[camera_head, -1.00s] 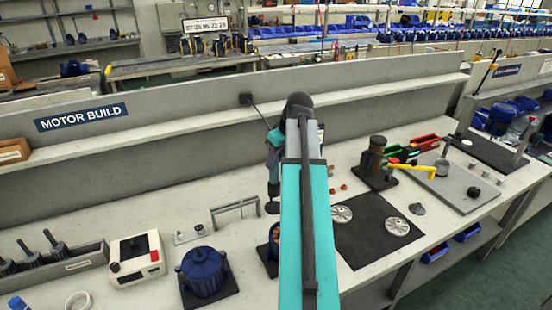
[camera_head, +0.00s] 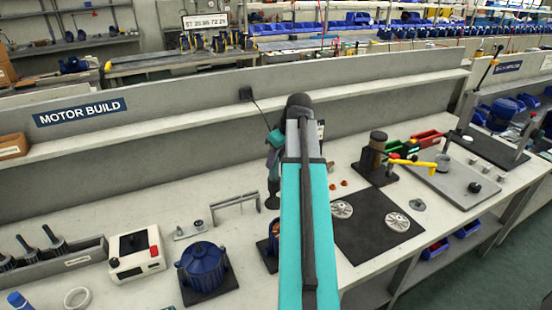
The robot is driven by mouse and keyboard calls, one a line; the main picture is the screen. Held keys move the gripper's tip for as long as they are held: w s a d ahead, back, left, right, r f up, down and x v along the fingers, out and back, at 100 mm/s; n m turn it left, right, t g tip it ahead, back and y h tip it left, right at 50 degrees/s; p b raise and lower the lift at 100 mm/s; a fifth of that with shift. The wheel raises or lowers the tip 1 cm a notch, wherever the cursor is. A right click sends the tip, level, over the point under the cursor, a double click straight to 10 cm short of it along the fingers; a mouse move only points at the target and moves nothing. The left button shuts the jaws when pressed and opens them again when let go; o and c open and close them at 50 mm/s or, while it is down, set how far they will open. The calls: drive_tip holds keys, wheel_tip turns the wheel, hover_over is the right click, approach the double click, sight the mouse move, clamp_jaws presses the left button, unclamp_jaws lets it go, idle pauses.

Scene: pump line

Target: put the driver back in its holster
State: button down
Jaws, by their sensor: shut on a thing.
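My teal arm comes up the middle and hides most of its own far end. Just left of it a small teal and grey-purple shape shows, with a black cord running to its top; I take this for the driver (camera_head: 275,138), partly hidden. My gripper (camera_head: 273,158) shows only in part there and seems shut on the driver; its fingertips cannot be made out. Below is a dark upright piece with a round dark foot (camera_head: 272,202) on the bench, perhaps the holster. Whether the driver touches it is hidden.
The cord leaves a black box (camera_head: 246,93) on the back panel. Close by are a grey bracket (camera_head: 235,203), a blue motor housing (camera_head: 202,266) and a control box (camera_head: 136,254). A dark mat (camera_head: 372,232) with metal discs and a yellow-handled press (camera_head: 376,160) stand right.

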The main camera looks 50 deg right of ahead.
sight(275, 166)
drive_tip(key=shift+f+b, duration=0.7)
drive_tip(key=shift+f, duration=1)
drive_tip(key=c, duration=1.1)
unclamp_jaws()
drive_tip(key=shift+r, duration=0.15)
drive_tip(key=shift+r+p, duration=2.1)
drive_tip(key=shift+r, duration=0.75)
drive_tip(key=shift+r, duration=0.15)
